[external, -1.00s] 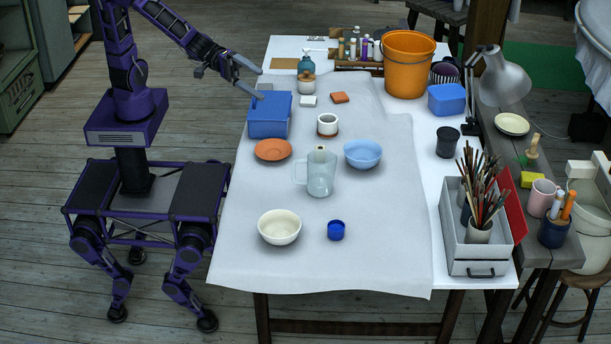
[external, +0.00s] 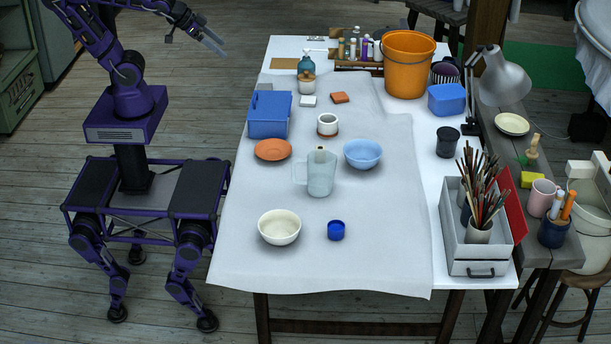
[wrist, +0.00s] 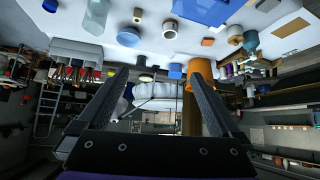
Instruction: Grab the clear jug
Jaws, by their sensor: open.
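The clear jug (external: 320,177) stands upright in the middle of the cloth-covered table, with its handle to the left. In the wrist view the jug (wrist: 96,16) shows at the top left, cut by the frame edge. My gripper (external: 221,48) is raised off the table's far left corner, well apart from the jug. In the wrist view its two fingers (wrist: 160,80) are spread with nothing between them.
Around the jug are a blue bowl (external: 363,154), an orange saucer (external: 273,150), a white cup (external: 327,124), a cream bowl (external: 279,227) and a small blue cup (external: 336,231). A blue bin (external: 268,122) stands at the left edge. The front right cloth is clear.

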